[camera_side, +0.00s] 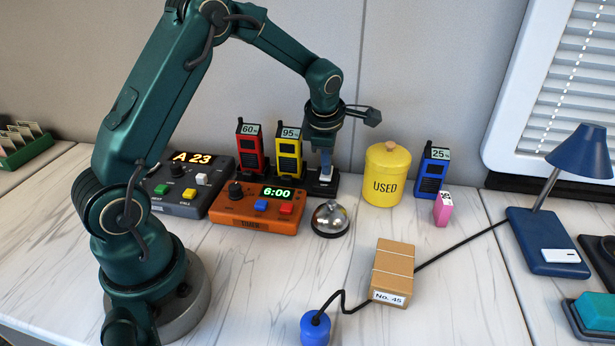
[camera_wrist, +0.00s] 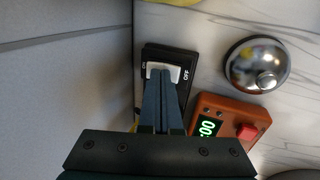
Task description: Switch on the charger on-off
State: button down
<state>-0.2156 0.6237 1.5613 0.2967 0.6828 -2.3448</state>
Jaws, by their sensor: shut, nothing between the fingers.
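The charger on-off switch is a black box (camera_side: 331,188) with a white rocker, right of the yellow radio in the side view. In the wrist view the black box (camera_wrist: 152,52) has the white rocker (camera_wrist: 175,72) on top, with "OFF" printed at its right end and a small, hard-to-read label at its left end. My gripper (camera_side: 325,168) is shut and empty, pointing down at the rocker. In the wrist view its fingertips (camera_wrist: 164,74) overlap the rocker's middle and hide part of it. I cannot tell whether they touch it, or which way the rocker is tilted.
A red radio (camera_side: 249,148) and yellow radio (camera_side: 289,152) stand left of the switch. A yellow "USED" canister (camera_side: 385,178) stands to its right. An orange timer (camera_side: 255,212) and a silver bell (camera_side: 331,217) are in front. A blue radio (camera_side: 431,172) stands further right.

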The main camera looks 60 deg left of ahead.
jog(key=v, duration=1.4)
jog(key=shift+w, duration=0.1)
jog(key=shift+w+a+r, duration=0.15)
jog(key=shift+w+a, duration=0.25)
jog(key=shift+a, duration=0.1)
jog(key=x, duration=1.2)
jog(key=shift+f, duration=0.35)
jog(key=shift+w+a+f, duration=0.25)
jog(key=shift+f, duration=0.35)
